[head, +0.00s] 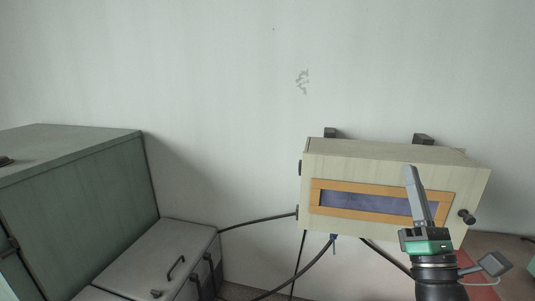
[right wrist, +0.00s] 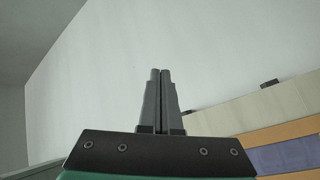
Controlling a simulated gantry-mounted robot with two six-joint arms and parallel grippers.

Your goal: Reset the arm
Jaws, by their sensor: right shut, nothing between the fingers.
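My right gripper (head: 410,172) comes up from the lower right of the head view, its fingers pointing upward in front of the wooden box. In the right wrist view the two dark fingers (right wrist: 160,74) lie side by side, shut with nothing between them. Part of the wooden box shows to their right. My left gripper is not in the head view.
A pale wooden box (head: 390,155) with an orange-framed dark window (head: 345,203) and a black knob (head: 466,216) is by the wall, with black cables below. A green cabinet (head: 90,185) and a grey lidded case (head: 150,255) stand at left.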

